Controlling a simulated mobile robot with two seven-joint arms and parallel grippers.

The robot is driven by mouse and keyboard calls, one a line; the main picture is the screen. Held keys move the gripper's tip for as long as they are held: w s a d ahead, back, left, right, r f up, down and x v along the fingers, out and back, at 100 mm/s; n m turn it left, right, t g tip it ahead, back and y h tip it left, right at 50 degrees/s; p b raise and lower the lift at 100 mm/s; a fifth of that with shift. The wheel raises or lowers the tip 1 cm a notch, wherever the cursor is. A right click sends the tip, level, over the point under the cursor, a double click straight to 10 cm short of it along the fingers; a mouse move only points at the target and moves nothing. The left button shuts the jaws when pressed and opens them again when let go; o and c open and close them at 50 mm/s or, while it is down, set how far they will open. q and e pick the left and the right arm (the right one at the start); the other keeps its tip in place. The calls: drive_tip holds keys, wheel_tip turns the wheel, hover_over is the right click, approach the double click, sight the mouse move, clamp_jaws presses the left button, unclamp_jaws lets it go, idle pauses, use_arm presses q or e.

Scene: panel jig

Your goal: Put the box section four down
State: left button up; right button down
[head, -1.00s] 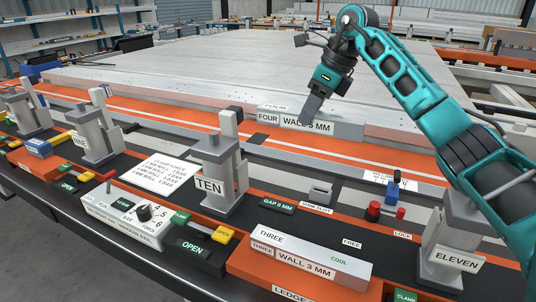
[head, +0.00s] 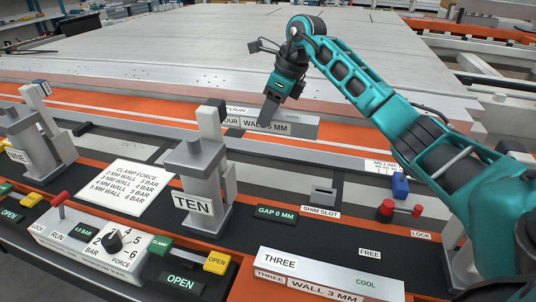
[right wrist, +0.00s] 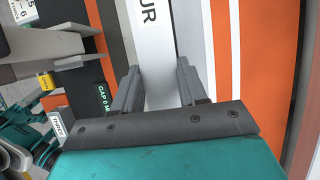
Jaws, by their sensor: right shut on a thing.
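Box section four (head: 303,127) is a pale grey bar labelled FOUR and WALL 5 MM, beyond clamp ten (head: 202,185) in the head view. The clamp's post hides part of its left end. My right gripper (head: 268,112) is shut on the bar from above. In the right wrist view the bar (right wrist: 152,45) runs between the two dark fingers (right wrist: 160,90). I cannot tell whether its underside touches the surface below. My left gripper is not in view.
Box section three (head: 315,275) lies in front, marked COOL. A GAP 0 MM display (head: 276,214), a shim slot (head: 322,195) and a red-knobbed lever (head: 385,210) sit on the dark strip. A force card (head: 120,186) and control box (head: 100,240) are at left. A wide pale panel (head: 190,55) lies behind.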

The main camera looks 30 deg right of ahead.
sight(269, 132)
wheel_tip(269, 132, down, 6)
drive_tip(key=shift+b, duration=0.3)
drive_tip(key=shift+f, duration=0.5)
wheel_tip(269, 132, down, 4)
drive_tip(key=shift+f+b, duration=0.1)
drive_tip(key=shift+b, duration=0.25)
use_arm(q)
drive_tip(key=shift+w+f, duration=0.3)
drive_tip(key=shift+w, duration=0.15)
use_arm(e)
drive_tip(key=c, duration=0.5)
unclamp_jaws()
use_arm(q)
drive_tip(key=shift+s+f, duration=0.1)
